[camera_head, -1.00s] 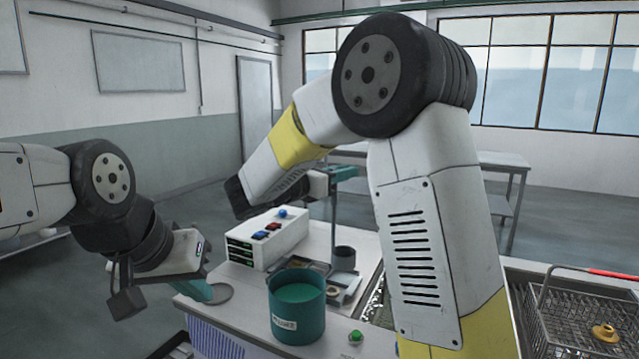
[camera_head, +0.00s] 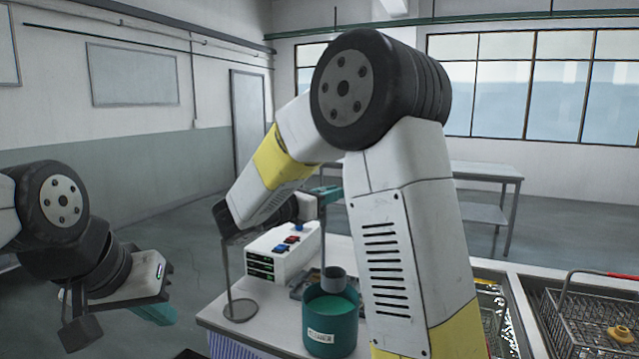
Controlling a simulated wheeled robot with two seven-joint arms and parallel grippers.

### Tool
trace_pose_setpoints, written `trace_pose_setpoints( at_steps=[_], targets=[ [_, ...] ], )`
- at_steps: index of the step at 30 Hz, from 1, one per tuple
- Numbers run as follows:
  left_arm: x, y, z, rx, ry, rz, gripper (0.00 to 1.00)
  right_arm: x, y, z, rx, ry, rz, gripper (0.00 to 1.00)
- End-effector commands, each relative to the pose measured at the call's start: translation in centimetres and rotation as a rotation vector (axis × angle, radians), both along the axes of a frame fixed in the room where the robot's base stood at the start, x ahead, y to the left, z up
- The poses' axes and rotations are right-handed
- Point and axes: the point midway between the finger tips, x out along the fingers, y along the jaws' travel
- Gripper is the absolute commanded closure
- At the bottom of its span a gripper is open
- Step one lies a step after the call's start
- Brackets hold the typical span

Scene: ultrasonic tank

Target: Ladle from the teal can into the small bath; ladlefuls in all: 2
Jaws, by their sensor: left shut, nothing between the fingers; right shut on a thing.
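The teal can (camera_head: 330,335), with a white label and teal liquid inside, stands on the white bench. My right gripper (camera_head: 328,194), partly hidden by my own arm, is shut on the upright ladle's (camera_head: 323,228) handle near its top. The ladle's grey cup (camera_head: 334,279) shows at the can's far rim; I cannot tell whether it is over the opening or just behind it. My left gripper (camera_head: 158,314) is shut and empty, left of the bench. A bath with glittering liquid (camera_head: 490,298) shows right of my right arm; I cannot tell whether it is the small bath.
A white box (camera_head: 284,252) with coloured knobs stands behind the can. A thin stand with a round grey base (camera_head: 240,310) is at the bench's left edge. A wire basket (camera_head: 590,325) with a red handle is at the right. My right arm hides the bench's middle.

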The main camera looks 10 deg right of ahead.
Motion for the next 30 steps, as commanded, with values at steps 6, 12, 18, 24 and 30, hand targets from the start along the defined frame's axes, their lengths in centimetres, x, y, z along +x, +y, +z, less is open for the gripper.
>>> trace_pose_setpoints(
  at_steps=[6,12,18,24,30],
  targets=[
    [0.0,0.0,0.0,0.0,0.0,0.0,1.0,0.0,0.0,-2.5,-0.002,0.003,0.0,1.0],
    [0.0,0.0,0.0,0.0,0.0,0.0,1.0,0.0,0.0,-4.7,-0.002,0.003,-0.001,1.0],
    [0.0,0.0,0.0,0.0,0.0,0.0,1.0,0.0,0.0,-6.9,-0.002,0.003,-0.001,1.0],
    [0.0,0.0,0.0,0.0,0.0,0.0,1.0,0.0,0.0,-9.1,-0.002,0.003,-0.001,1.0],
    [0.0,0.0,0.0,0.0,0.0,0.0,1.0,0.0,0.0,-11.3,-0.002,0.003,0.0,1.0]
  ],
)
